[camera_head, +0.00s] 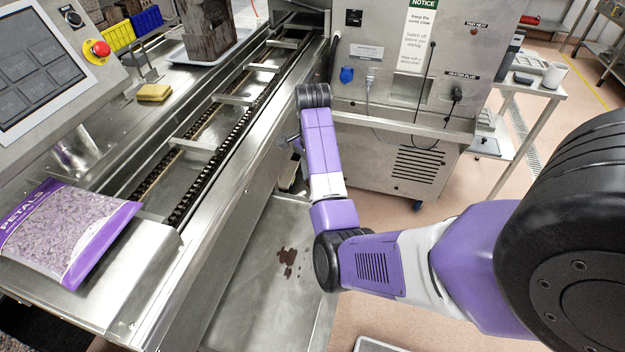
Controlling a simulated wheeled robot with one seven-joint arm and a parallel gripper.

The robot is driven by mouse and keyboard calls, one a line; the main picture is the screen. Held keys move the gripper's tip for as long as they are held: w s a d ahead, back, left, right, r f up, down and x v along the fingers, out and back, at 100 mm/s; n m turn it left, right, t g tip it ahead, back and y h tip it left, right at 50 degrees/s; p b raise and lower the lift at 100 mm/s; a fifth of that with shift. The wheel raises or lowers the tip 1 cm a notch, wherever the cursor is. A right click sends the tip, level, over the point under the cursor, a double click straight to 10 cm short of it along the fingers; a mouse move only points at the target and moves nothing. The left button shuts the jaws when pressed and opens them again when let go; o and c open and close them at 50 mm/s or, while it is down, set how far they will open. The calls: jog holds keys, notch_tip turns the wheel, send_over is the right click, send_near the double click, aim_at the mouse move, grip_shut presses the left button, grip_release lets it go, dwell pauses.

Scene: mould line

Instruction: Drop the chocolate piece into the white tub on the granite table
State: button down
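My purple arm reaches from the right edge to the middle of the view. A small grey part of my gripper (289,143) shows at the left of the wrist, beside the conveyor's side wall. The wrist hides most of it, so I cannot tell whether it is open or holds anything. I cannot make out a chocolate piece, a white tub or a granite table in this view. Dark brown smears (287,261) lie on the low metal tray below the arm.
A conveyor (222,102) with chains runs along the left. A steel machine (400,60) stands behind the arm.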

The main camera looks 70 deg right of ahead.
jog(key=shift+w+r, duration=0.15)
jog(key=shift+r, duration=0.65)
jog(key=shift+r+p, duration=0.35)
jog(key=shift+p, duration=0.1)
